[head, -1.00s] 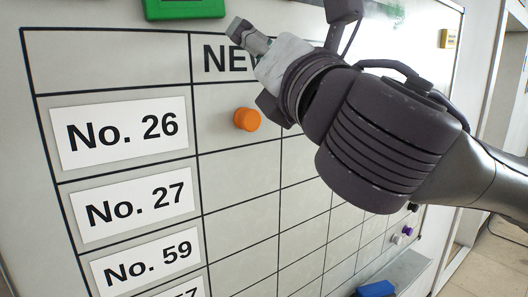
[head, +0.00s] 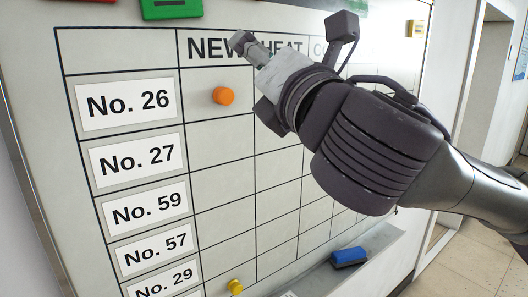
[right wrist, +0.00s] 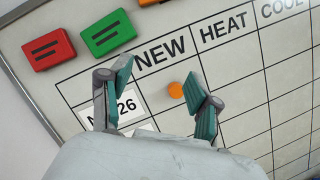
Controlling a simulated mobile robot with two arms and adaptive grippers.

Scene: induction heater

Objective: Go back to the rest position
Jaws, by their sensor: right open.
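My right gripper (head: 245,45) is in front of the upper part of the whiteboard (head: 90,232), by the "NEW" and "HEAT" headings. In the right wrist view its two green-padded fingers (right wrist: 158,78) are spread apart with nothing between them. An orange round magnet (head: 223,96) sits in the "NEW" column of the No. 26 row, apart from the gripper. In the right wrist view the magnet (right wrist: 175,90) shows beyond the fingers, near the right one. My left gripper is not in view.
A green magnet block (head: 171,8) and a red one (right wrist: 48,49) are at the board's top. A yellow magnet (head: 235,287) is low in the "NEW" column. A blue eraser (head: 348,257) lies on the ledge below the board. Open floor (head: 470,262) shows at the right.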

